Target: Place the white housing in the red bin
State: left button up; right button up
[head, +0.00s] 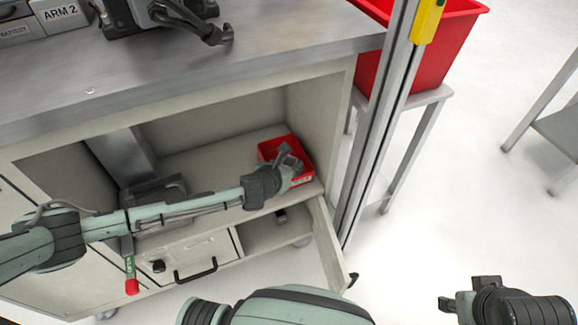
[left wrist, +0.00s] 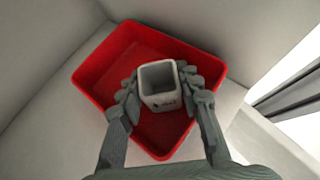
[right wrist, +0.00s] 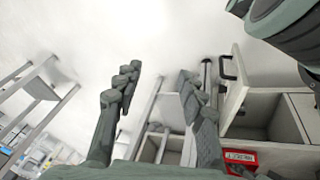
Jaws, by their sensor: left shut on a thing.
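The white housing (left wrist: 160,86) is a small, hollow, square-mouthed block. My left gripper (left wrist: 157,92) is shut on it, one finger on each side, over the red bin (left wrist: 98,78). I cannot tell whether the housing touches the bin floor. In the head view the small red bin (head: 303,146) sits on the cabinet shelf, and my left gripper (head: 287,158) reaches into it; the housing is hidden there. My right gripper (head: 447,303) is away from the cabinet at the lower right. Its fingers are apart and empty in the right wrist view (right wrist: 155,85).
The cabinet shelf (head: 190,160) lies under a metal worktop (head: 150,80). An open cabinet door (head: 328,250) stands at the right of the lower compartment. A metal post (head: 380,120) and a large red bin (head: 440,45) on a stand are to the right. Floor around my right gripper is clear.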

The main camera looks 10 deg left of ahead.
pick_arm(q)
jog(key=shift+f, duration=0.1)
jog(key=o, duration=0.8)
pick_arm(e)
jog(key=shift+w+a, duration=0.1)
jog(key=shift+r, duration=0.1)
pick_arm(q)
jog(key=shift+s+r, duration=0.15)
jog(key=shift+r, duration=0.15)
jog(key=shift+p+v, duration=1.25)
jog(key=shift+v, duration=4.6)
pick_arm(e)
jog(key=a+x, duration=0.1)
jog(key=x, duration=0.5)
